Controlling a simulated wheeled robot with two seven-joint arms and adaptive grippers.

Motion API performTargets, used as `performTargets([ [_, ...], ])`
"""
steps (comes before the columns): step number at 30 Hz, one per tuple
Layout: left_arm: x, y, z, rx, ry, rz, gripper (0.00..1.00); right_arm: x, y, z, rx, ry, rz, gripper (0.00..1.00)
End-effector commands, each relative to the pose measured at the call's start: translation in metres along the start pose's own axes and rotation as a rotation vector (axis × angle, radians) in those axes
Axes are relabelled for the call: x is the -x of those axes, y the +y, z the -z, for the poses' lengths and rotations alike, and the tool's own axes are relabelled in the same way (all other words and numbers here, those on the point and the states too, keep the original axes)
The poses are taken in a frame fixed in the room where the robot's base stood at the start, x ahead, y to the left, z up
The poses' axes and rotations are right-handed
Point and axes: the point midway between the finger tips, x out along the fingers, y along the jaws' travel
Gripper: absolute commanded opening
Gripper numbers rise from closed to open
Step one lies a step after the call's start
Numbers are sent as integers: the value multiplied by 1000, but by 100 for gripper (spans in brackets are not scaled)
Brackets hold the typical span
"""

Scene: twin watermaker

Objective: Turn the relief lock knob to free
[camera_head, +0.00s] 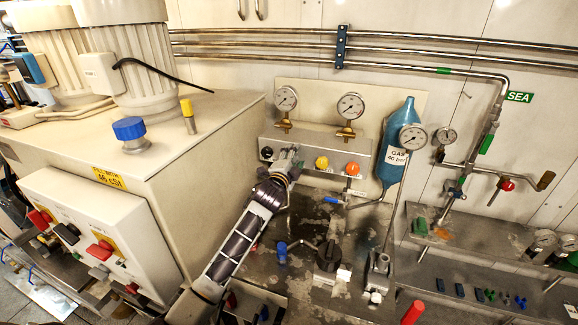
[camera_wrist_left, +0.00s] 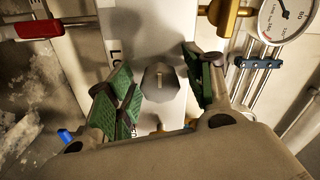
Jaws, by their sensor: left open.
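A grey, many-sided knob (camera_wrist_left: 159,82) with a light pointer mark sits on a pale panel strip in the left wrist view. Partly hidden lettering starting "LO" is beside it. My left gripper (camera_wrist_left: 156,86) is open, its green pads on either side of the knob with a visible gap on each side. In the head view my left gripper (camera_head: 287,160) is at the knob panel (camera_head: 312,150), right of a black knob (camera_head: 266,153) and left of a yellow knob (camera_head: 321,162). It hides part of the panel. My right gripper is not in view.
An orange knob (camera_head: 352,169) is at the panel's right. Brass-fitted gauges (camera_head: 350,105) stand above it. A blue gas cylinder (camera_head: 398,145) is to the right. A red-handled part (camera_wrist_left: 40,28) is near the left finger side. A large cabinet (camera_head: 190,150) stands left of my arm.

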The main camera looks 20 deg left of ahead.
Motion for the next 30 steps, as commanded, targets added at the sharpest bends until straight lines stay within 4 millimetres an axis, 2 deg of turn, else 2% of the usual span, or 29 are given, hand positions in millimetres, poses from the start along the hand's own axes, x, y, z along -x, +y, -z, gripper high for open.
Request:
performTargets([
  [8, 14, 1, 0, -1, 0, -1, 52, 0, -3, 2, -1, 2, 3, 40],
  [30, 86, 1, -1, -1, -1, -2, 52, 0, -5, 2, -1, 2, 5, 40],
])
